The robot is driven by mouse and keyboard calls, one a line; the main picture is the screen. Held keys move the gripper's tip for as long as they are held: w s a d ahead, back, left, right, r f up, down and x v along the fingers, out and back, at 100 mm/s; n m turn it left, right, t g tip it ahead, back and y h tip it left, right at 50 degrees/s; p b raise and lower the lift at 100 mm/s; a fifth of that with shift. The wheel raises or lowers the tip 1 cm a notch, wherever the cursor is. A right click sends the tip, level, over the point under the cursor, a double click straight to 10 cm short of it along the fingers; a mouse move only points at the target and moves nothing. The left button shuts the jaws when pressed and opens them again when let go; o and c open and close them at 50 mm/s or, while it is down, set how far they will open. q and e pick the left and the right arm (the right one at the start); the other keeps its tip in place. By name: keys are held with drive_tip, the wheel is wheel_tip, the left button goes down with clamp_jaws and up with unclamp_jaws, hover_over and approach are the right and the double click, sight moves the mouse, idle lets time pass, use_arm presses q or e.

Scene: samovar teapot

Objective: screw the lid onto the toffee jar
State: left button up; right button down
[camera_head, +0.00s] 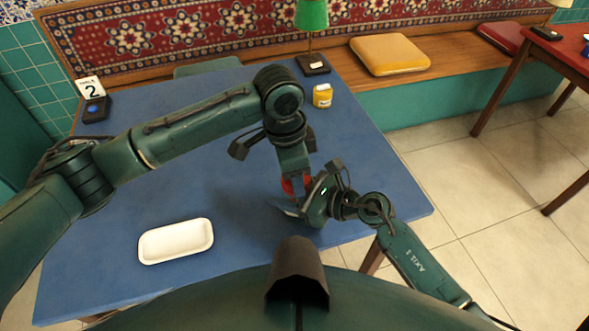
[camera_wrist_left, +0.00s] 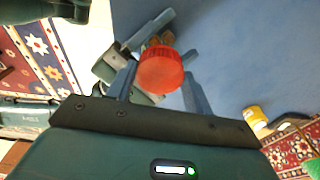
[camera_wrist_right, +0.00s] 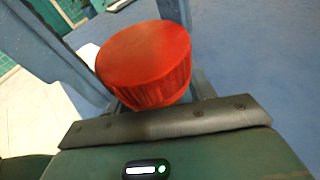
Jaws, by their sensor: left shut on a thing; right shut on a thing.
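The red ribbed lid (camera_wrist_left: 160,70) sits between the two fingers of my left gripper (camera_wrist_left: 162,84), which points down over the table. In the head view a bit of red lid (camera_head: 287,187) shows beside my right gripper (camera_head: 291,207), which comes in from the right. The toffee jar (camera_wrist_left: 162,39) is mostly hidden; only some brown shows past the lid in the left wrist view, by the right fingers. In the right wrist view the lid (camera_wrist_right: 145,60) is large, close in front of the right gripper, and hides the jar. I cannot tell whether lid and jar are threaded together.
A white tray (camera_head: 176,241) lies on the blue table (camera_head: 120,190) at the front left. A yellow jar (camera_head: 322,96) and a green lamp (camera_head: 312,18) stand at the back. A number card (camera_head: 90,88) and a dark device (camera_head: 96,109) are at the back left.

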use_arm(q)
drive_tip(key=m, duration=0.4)
drive_tip(key=shift+w+g, duration=0.1)
drive_tip(key=shift+g, duration=0.2)
drive_tip(key=m, duration=0.4)
drive_tip(key=shift+m+g, duration=0.3)
drive_tip(key=m, duration=0.6)
drive_tip(key=shift+w+d+y, duration=0.1)
drive_tip(key=shift+d+y, duration=0.05)
drive_tip(key=shift+y, duration=0.25)
drive_tip(key=m, duration=0.4)
drive_tip(key=shift+m+g, duration=0.3)
drive_tip(key=shift+m, duration=0.1)
drive_tip(key=m+y, duration=0.1)
drive_tip(key=m, duration=0.3)
drive_tip(key=shift+d, duration=0.1)
drive_tip(key=o, duration=0.9)
drive_tip(key=shift+o, duration=0.2)
drive_tip(key=shift+r, duration=0.1)
